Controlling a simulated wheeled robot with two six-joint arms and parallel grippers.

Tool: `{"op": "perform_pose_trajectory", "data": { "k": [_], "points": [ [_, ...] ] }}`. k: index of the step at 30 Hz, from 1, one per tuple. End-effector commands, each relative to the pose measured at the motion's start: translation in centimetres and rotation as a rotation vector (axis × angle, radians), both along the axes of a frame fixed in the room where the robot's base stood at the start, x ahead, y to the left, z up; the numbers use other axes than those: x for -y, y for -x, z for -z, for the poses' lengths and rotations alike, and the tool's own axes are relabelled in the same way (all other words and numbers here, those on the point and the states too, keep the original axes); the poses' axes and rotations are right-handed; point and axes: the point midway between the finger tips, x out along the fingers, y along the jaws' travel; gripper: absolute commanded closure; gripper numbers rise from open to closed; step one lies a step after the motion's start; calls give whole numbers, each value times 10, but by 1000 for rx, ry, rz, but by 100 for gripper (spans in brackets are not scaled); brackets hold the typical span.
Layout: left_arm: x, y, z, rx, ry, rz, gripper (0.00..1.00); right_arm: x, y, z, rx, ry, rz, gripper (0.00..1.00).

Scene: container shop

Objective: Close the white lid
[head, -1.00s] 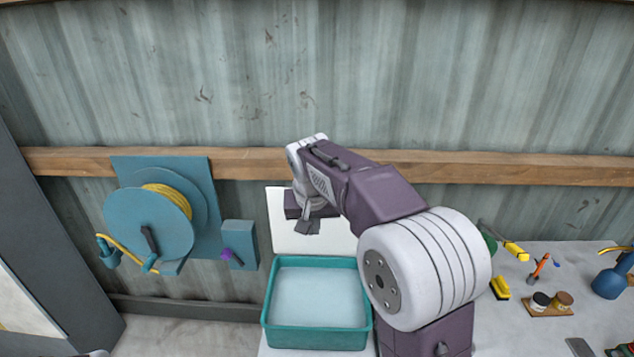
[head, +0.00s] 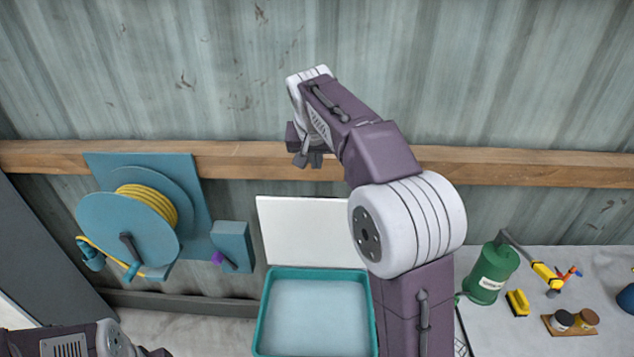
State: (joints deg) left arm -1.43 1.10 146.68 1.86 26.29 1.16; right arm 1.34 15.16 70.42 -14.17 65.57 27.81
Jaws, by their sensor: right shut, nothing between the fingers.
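The white lid (head: 305,232) stands upright behind the teal bin (head: 266,315), along its far edge. The bin is open on top, with a pale inside (head: 318,312). My right gripper (head: 308,160) is shut and empty, in front of the wooden wall beam and above the lid's top edge in the picture, apart from the lid. My right arm hides the lid's right end and the bin's right side. My left arm shows at the bottom left corner, but its fingers are out of view.
A teal hose reel (head: 130,229) with yellow hose hangs on the wall at left. On the bench at right are a green canister (head: 491,272), a yellow brush (head: 517,303) and a small wooden tray (head: 556,329) with two jars. The wall beam (head: 520,167) runs behind.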

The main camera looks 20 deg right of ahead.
Motion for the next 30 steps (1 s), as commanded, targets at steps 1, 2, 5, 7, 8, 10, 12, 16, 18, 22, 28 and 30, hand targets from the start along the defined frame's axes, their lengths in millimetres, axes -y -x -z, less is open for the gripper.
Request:
{"op": "perform_pose_trajectory", "data": {
  "k": [1,2,5,7,8,10,12,16,18,22,28,30],
  "points": [
    [0,0,0,0,0,0,64,1,-1,3,-2,0,1,100],
    [0,0,0,0,0,0,64,2,-3,6,-2,0,1,100],
    [0,0,0,0,0,0,64,6,-10,20,-6,0,2,100],
    [0,0,-2,0,0,0,64,9,-17,33,-8,0,2,100],
    [0,0,-2,0,0,0,64,11,-20,39,-7,0,1,100],
    [0,0,-4,0,0,0,64,14,-27,52,-8,0,1,100],
    [0,0,-5,0,0,0,64,18,-35,65,-7,0,2,100],
    [0,0,-9,0,0,0,64,24,-47,87,-6,-1,1,100],
    [0,0,-7,0,0,0,64,17,-34,88,-2,0,-2,100],
    [0,0,-8,0,0,0,64,9,-19,91,-2,-1,-1,100],
    [0,0,-8,0,0,0,64,6,-12,93,-1,0,0,100],
    [0,0,-8,0,0,0,64,6,-11,93,0,0,0,100]
  ]
}}
